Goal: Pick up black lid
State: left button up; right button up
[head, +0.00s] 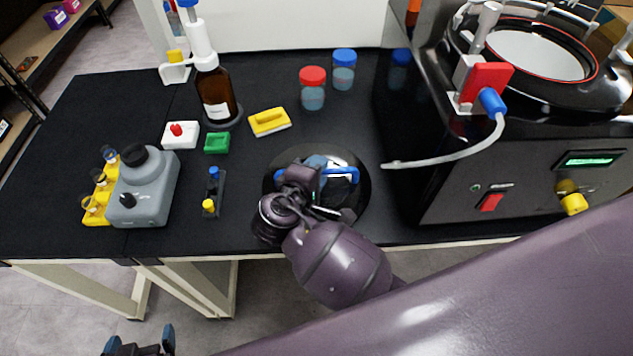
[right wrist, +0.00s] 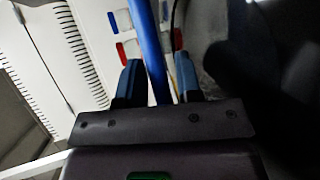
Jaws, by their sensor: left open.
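The black lid (head: 357,212) is a round glossy disc. It appears to lie flat on the black bench top near the front edge, left of the freeze dryer. Its blue handle (head: 343,174) partly shows behind my right gripper (head: 322,188), which is over the lid. In the right wrist view, a blue bar, apparently this handle (right wrist: 152,50), runs between the two fingers of my right gripper (right wrist: 158,82). I cannot tell whether both fingers press on it. My left gripper (head: 140,344) is open and empty at the bottom left, below the bench front.
The freeze dryer (head: 530,185) stands right of the lid, its pale hose (head: 440,160) reaching toward it. Red-capped (head: 312,88) and blue-capped (head: 344,69) jars stand behind. A small rack (head: 215,192), yellow block (head: 269,122) and grey device (head: 145,190) are left.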

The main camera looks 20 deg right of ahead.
grip_shut()
dwell(0.5)
